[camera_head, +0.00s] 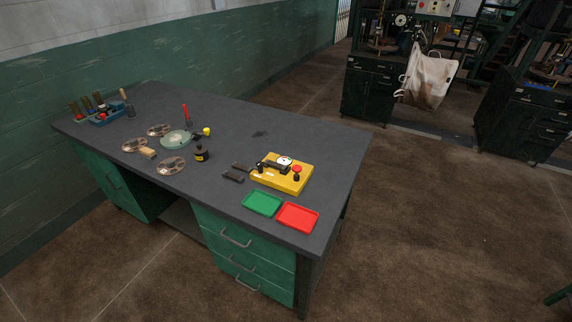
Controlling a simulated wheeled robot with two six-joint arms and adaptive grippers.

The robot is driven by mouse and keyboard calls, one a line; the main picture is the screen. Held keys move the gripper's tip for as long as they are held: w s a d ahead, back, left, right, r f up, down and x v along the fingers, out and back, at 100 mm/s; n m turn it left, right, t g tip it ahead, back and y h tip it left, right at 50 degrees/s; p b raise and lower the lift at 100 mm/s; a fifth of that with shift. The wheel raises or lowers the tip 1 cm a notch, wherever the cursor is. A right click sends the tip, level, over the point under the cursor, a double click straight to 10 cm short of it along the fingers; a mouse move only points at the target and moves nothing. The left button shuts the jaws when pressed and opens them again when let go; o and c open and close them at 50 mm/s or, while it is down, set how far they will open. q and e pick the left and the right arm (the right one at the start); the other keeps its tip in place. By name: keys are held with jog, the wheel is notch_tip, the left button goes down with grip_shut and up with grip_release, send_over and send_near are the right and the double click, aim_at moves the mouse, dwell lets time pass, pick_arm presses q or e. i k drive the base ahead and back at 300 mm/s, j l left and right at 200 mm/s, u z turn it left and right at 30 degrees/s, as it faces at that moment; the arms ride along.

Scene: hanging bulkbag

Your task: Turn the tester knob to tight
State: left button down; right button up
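The tester is a yellow box (281,174) on the right part of the dark grey workbench (230,120). It has a white round dial (284,160), a dark bar across its top and a red knob (296,169) on its right side. A dark knob-like part (296,178) shows just below the red one. The knob's setting is too small to read. Neither of my grippers shows in the head view.
A green tray (262,204) and a red tray (297,217) lie at the bench's front right edge. Dark blocks (234,174) lie left of the tester. Discs, bottles and a tool rack (104,112) fill the left side. A white bulk bag (428,80) hangs behind.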

aim_at(260, 164)
jog(key=l+u, duration=0.2)
jog(key=u, duration=0.3)
jog(key=l+u, duration=0.15)
jog(key=u, duration=0.35)
jog(key=k+l+u, duration=0.1)
jog(key=u, duration=0.4)
